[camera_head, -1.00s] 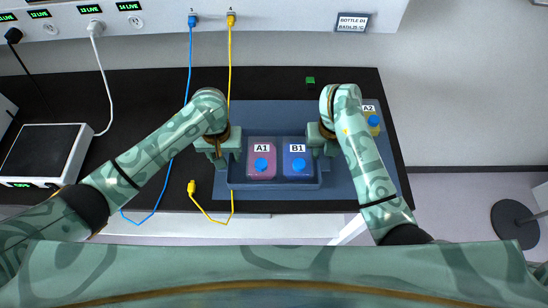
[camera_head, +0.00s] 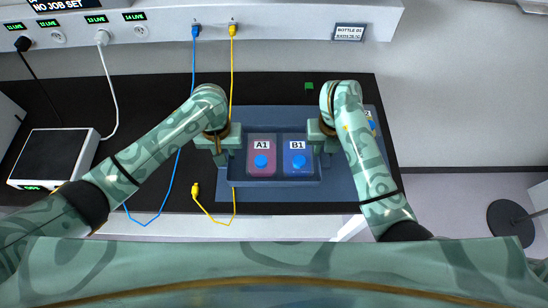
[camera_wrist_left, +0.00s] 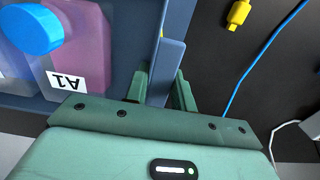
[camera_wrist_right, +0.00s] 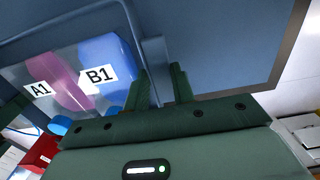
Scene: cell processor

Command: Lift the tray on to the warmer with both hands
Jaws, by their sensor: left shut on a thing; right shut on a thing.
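The blue-grey tray (camera_head: 275,183) is in the middle of the head view. It holds a pink bottle labelled A1 (camera_head: 256,172) and a blue bottle labelled B1 (camera_head: 305,172), both with blue caps. My left gripper (camera_head: 223,153) is shut on the tray's left side; the left wrist view shows the tray wall (camera_wrist_left: 172,60) between its fingers. My right gripper (camera_head: 324,150) is shut on the tray's right side, and the right wrist view shows that wall (camera_wrist_right: 154,55). A white box with a dark top (camera_head: 52,158) and green display stands at the left.
A blue-grey mat (camera_head: 260,115) lies under the tray on the black bench (camera_head: 150,100). Another bottle (camera_head: 371,122) is partly hidden behind my right arm. A blue cable (camera_head: 170,190) and a yellow cable (camera_head: 208,212) run left of the tray. A small green block (camera_head: 309,86) lies behind.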

